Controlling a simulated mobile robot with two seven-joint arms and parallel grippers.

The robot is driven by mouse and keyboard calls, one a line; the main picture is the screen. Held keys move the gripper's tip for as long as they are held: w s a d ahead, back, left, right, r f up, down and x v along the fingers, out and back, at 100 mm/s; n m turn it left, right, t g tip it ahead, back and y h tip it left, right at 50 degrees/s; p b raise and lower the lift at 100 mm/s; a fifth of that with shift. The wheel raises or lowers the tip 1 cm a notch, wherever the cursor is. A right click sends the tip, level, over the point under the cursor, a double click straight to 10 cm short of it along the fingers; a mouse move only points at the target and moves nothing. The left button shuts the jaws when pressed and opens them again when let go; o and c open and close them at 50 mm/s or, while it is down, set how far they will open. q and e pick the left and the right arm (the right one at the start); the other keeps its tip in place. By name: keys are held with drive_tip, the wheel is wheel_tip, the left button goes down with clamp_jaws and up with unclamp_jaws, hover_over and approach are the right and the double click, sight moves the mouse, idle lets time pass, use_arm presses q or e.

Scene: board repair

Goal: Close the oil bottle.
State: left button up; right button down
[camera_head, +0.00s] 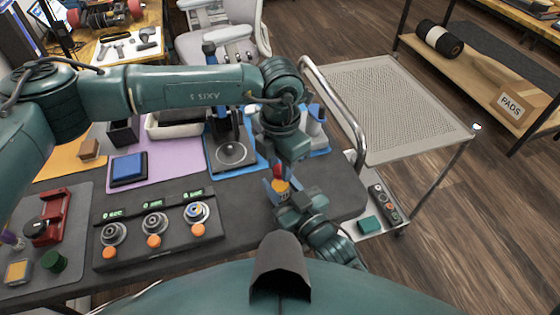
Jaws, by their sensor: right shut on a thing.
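The small oil bottle (281,186), with an orange-yellow patch, is near the right end of the dark worktable. A red piece (278,171), which looks like its cap or top, shows just above it. My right gripper (284,196) reaches in from the lower right and is shut on the bottle. My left gripper (281,166) points down directly over the bottle, close to the red piece. Its fingertips are mostly hidden, so I cannot tell whether it is open or touches the red piece. I cannot tell if the red piece sits on the bottle.
A panel with several dials (158,232) stands at the front of the table. A blue box (128,168) lies on a purple mat (176,162). A black stand (231,152) is left of the grippers.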

use_arm(q)
clamp_jaws()
drive_tip(key=shift+m, duration=0.9)
drive_tip(key=o, duration=0.5)
unclamp_jaws()
drive_tip(key=shift+o, duration=0.2)
wheel_tip(320, 180, up, 12)
use_arm(e)
drive_tip(key=c, duration=0.8)
unclamp_jaws()
drive_tip(key=shift+c, duration=0.2)
